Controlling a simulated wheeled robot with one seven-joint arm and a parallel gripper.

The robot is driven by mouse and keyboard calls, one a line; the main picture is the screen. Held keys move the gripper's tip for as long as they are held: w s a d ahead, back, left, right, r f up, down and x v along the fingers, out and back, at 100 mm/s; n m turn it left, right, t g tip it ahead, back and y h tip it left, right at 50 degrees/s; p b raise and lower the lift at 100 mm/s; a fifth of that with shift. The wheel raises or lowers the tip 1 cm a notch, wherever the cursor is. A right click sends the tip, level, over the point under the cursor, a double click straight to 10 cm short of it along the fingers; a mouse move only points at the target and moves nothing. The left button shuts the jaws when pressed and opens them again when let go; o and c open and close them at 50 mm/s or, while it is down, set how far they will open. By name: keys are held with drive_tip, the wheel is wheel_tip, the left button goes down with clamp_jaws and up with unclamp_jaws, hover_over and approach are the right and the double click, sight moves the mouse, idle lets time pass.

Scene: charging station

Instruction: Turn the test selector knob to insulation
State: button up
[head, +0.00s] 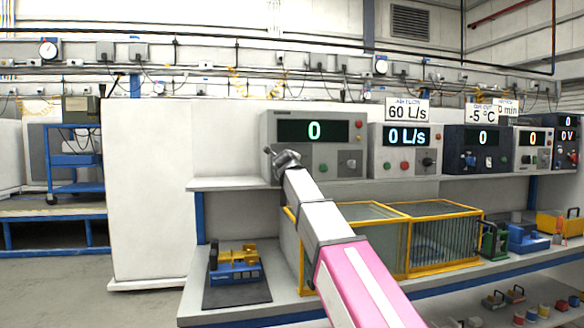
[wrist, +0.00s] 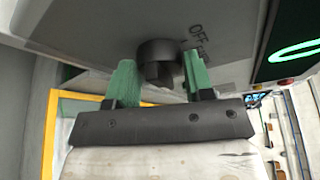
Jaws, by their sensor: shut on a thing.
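The dark round selector knob (wrist: 158,62) sits on the grey panel of the leftmost instrument (head: 345,159), whose display reads 0. My gripper (head: 279,156) is at the left part of this panel and hides the knob in the head view. In the wrist view, its two green fingers (wrist: 160,80) stand on either side of the knob's ridged grip, shut on it. The label OFF (wrist: 196,32) and part of another word show to the right of the knob. The insulation mark cannot be read.
A second instrument (head: 404,151) reading 0 L/s stands close on the right, with more beyond it. A yellow-framed cage (head: 441,204) stands below the shelf (head: 232,184). A blue and yellow fixture (head: 235,267) sits at the lower left.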

drive_tip(key=shift+f, duration=0.1)
drive_tip(key=o, duration=0.9)
drive_tip(key=s, duration=0.3)
drive_tip(key=s+r, duration=0.1)
drive_tip(key=s, duration=0.3)
drive_tip(key=s+a, duration=0.1)
drive_tip(key=s, duration=0.2)
drive_tip(key=shift+s+r, duration=0.35)
drive_tip(key=shift+s, duration=0.05)
drive_tip(key=shift+s, duration=0.1)
